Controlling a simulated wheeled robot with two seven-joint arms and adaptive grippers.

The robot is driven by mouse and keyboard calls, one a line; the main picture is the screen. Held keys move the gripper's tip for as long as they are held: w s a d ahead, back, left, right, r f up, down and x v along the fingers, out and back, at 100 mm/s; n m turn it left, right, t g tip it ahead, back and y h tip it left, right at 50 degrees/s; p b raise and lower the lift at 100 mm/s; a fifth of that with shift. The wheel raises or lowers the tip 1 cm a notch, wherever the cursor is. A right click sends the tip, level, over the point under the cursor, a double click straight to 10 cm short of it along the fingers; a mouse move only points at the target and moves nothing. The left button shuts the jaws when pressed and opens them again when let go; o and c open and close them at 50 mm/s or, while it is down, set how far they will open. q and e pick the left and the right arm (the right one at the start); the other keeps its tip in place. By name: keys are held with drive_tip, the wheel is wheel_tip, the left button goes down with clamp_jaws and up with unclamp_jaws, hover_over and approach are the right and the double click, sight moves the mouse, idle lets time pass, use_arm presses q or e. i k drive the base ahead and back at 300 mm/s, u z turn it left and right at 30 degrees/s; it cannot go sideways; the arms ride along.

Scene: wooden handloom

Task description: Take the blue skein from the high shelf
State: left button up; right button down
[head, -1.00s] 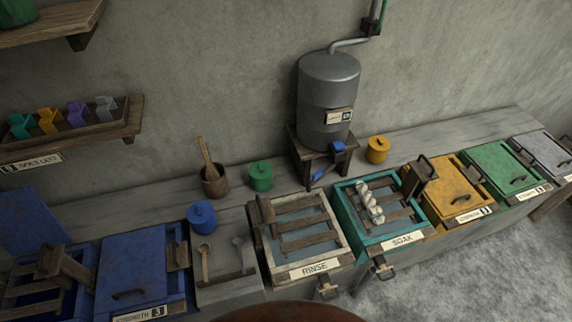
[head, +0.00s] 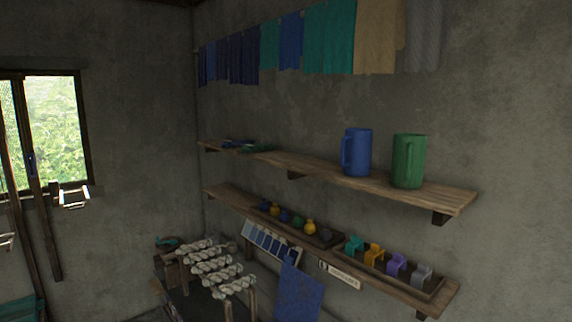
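In the head view the high shelf (head: 318,174) runs along the wall, with a second shelf below it. Small flat dark blue things (head: 238,144) and a green thing (head: 257,149) lie at its far left end; they are too small to tell whether one is a skein. A blue jug (head: 357,152) and a green jug (head: 408,161) stand upright toward its right end. Neither of my grippers is in view.
The lower shelf (head: 229,200) holds small coloured pots and a tray with coloured clips. Cloths (head: 329,38) hang above the high shelf. Whitish twisted skeins (head: 215,268) lie on a wooden rack below. A window (head: 52,132) is at left.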

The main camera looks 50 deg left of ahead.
sight(228, 144)
drive_tip(key=u, duration=2.1)
